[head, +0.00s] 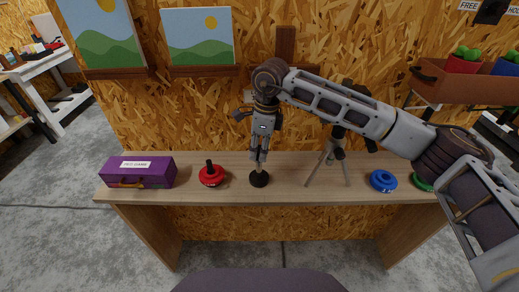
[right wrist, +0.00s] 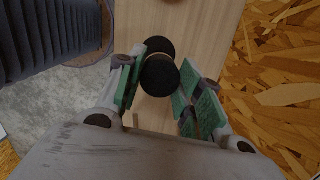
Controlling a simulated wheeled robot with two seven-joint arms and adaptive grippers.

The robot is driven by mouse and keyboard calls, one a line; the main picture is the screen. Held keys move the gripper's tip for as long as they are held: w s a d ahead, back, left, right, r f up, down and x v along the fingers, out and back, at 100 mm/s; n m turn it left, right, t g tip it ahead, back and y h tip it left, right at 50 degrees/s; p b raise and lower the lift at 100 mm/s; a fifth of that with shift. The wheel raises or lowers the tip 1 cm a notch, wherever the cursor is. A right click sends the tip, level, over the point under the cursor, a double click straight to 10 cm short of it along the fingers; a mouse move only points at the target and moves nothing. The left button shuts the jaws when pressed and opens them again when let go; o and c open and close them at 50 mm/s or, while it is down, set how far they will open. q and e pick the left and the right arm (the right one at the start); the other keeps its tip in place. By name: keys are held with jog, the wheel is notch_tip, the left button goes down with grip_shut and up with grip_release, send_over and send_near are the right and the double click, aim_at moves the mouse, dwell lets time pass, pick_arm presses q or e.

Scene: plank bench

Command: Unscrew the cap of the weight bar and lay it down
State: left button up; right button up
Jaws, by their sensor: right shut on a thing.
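The weight bar stands upright on the bench; its round black lower end (head: 258,180) and a short piece of pale shaft show below my right gripper (head: 259,158). The gripper points straight down over it. In the right wrist view, a round black cap (right wrist: 160,76) sits between the green finger pads, which are shut on it. The other black end (right wrist: 160,47) shows beyond it, roughly in line. Whether the cap is still threaded on the shaft cannot be told. My left gripper is not in view.
A red weight (head: 210,177) with a black post and a purple box (head: 139,172) stand to the left. A tripod (head: 332,165), a blue weight (head: 383,180) and a green weight (head: 420,182) are to the right. Bare bench (head: 285,170) lies between bar and tripod.

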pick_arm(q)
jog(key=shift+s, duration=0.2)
pick_arm(e)
jog(key=o, duration=1.1)
jog(key=shift+r, duration=0.1)
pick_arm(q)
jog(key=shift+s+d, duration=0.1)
pick_arm(e)
jog(key=shift+d+r, duration=0.2)
jog(key=shift+r, duration=1.1)
jog(key=shift+d+r, duration=0.15)
jog(key=shift+r, duration=1.1)
jog(key=shift+d+r, duration=0.2)
jog(key=shift+r, duration=1.1)
jog(key=shift+f, duration=0.2)
jog(key=shift+a+f, duration=0.15)
jog(key=shift+f, duration=1.05)
jog(key=shift+a+f, duration=0.2)
jog(key=shift+f, duration=1)
jog(key=shift+a+f, duration=0.15)
jog(key=shift+f, duration=1.05)
jog(key=shift+r, duration=0.15)
